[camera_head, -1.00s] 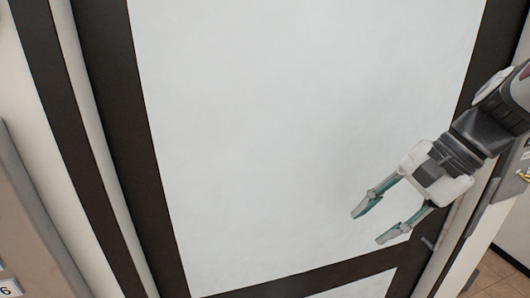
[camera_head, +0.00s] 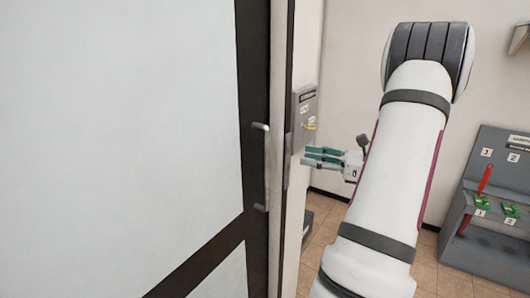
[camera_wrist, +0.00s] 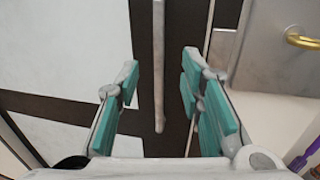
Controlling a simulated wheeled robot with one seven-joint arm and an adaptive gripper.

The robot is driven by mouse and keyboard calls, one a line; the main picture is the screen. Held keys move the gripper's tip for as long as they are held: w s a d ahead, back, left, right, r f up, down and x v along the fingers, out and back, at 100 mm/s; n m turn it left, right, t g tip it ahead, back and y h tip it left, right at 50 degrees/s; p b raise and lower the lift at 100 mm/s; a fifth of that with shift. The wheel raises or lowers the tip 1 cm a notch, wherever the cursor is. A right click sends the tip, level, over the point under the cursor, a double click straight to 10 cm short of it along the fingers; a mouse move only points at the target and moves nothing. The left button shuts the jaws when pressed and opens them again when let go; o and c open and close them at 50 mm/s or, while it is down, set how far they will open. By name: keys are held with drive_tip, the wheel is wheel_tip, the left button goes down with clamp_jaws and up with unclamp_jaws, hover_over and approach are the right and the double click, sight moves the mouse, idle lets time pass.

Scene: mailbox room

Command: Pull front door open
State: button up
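The front door has a white panel (camera_head: 120,120) and a dark frame, and fills the left of the head view. It looks shut. Its handle is a vertical metal bar (camera_head: 261,165) on the dark right edge. My gripper (camera_head: 305,156) is right of the handle with its teal-padded fingers pointing left, apart from the bar in this view. In the wrist view my gripper (camera_wrist: 160,75) is open and empty. The handle (camera_wrist: 158,65) lines up between the fingers there, its lower end visible; how far ahead it lies is hard to tell.
A grey wall box (camera_head: 304,105) with a brass-coloured lever (camera_wrist: 302,40) is just right of the door. Tiled floor (camera_head: 425,272) shows between.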

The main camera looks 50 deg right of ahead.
drive_tip(key=x, duration=1.3)
drive_tip(key=shift+p, duration=0.4)
drive_tip(key=shift+w, duration=0.1)
drive_tip(key=shift+c, duration=0.4)
clamp_jaws()
